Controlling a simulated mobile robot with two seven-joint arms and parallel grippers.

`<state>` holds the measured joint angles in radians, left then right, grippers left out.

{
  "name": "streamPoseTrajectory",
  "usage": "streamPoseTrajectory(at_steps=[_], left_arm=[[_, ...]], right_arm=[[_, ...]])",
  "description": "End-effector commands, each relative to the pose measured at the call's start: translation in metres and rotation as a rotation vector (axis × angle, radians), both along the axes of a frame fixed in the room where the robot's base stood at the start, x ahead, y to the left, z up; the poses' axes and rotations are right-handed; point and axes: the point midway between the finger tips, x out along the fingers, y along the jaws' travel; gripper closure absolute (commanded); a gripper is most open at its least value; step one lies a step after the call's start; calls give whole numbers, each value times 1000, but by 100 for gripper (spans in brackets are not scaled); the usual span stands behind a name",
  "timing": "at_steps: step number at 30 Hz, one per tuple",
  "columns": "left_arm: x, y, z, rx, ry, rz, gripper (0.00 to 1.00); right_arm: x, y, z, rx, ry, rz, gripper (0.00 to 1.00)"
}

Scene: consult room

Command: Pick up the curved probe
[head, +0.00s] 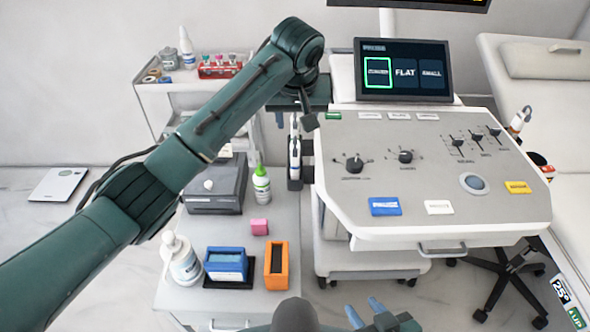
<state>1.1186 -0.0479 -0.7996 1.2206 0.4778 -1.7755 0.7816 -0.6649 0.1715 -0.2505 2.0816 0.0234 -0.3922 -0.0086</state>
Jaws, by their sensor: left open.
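A white probe (294,150) stands upright in a dark holder (294,183) at the left side of the ultrasound console. Another white probe (519,119) sits at the console's right edge. I cannot tell the head shapes at this size. The screen (403,70) shows probe choices, with the leftmost one outlined in green beside "FLAT" and "SMALL". My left gripper (307,112) hangs just above the left probe, open and seemingly apart from it; its fingers are partly hidden. My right gripper (366,311) is at the bottom edge, its two blue fingers apart and empty.
The console (450,215) with knobs and sliders fills the middle right. A cart (190,295) at lower left holds a green-capped bottle (261,185), a pump bottle (182,262), and blue and orange boxes. An exam bed (570,120) stands at right.

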Motion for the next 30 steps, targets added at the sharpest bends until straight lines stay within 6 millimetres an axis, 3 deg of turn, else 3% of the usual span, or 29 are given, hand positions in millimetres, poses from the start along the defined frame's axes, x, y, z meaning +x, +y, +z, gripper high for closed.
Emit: streamPoseTrajectory(at_steps=[9,30], left_arm=[[22,1,-54,1,4,2,52],[52,3,-113,0,0,-2,52]], right_arm=[[-1,-1,-1,-3,6,-1,64],[-1,-2,-1,-3,11,-7,64]])
